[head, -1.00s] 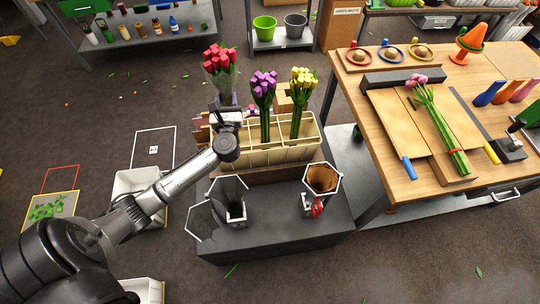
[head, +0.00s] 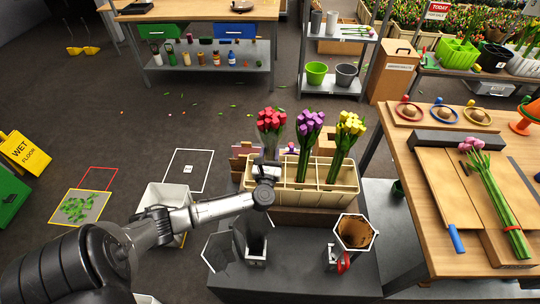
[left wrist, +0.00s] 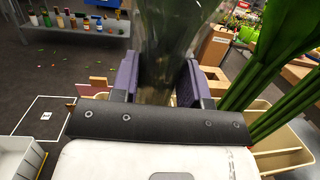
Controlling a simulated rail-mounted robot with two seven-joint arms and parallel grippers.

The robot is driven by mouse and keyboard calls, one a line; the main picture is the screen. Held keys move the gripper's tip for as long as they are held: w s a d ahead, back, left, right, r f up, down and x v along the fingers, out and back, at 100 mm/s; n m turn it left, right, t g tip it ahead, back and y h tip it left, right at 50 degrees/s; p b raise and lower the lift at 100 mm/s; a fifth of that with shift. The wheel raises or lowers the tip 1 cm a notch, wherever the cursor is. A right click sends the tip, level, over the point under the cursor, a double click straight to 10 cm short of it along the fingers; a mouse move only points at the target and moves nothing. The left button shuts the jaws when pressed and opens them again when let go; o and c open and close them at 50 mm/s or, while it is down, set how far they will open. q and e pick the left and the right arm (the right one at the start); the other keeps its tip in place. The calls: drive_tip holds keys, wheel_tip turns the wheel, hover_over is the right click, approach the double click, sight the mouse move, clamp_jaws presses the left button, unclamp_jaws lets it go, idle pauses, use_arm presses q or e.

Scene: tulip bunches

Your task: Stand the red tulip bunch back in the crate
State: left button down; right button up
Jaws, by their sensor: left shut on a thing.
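The red tulip bunch (head: 271,121) is upright in a clear sleeve above the left end of the beige crate (head: 315,199). Its blooms are level with those of the purple bunch (head: 310,121) and yellow bunch (head: 349,127), which stand in the crate. My left gripper (head: 267,166) is shut on the sleeve; the left wrist view shows the sleeve (left wrist: 165,60) between both finger pads. My arm and the crate wall hide the lower end, so I cannot tell whether it touches the crate floor. My right gripper is not in view.
The purple bunch's green stems (left wrist: 262,75) are close at the right in the left wrist view. A hexagonal container (head: 356,232) with brown contents stands in front of the crate. The wooden worktable (head: 430,200) is to the right, with a pink tulip bunch (head: 490,185).

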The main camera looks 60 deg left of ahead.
use_arm(q)
drive_tip(key=shift+f, duration=0.1)
drive_tip(key=c, duration=0.6)
unclamp_jaws()
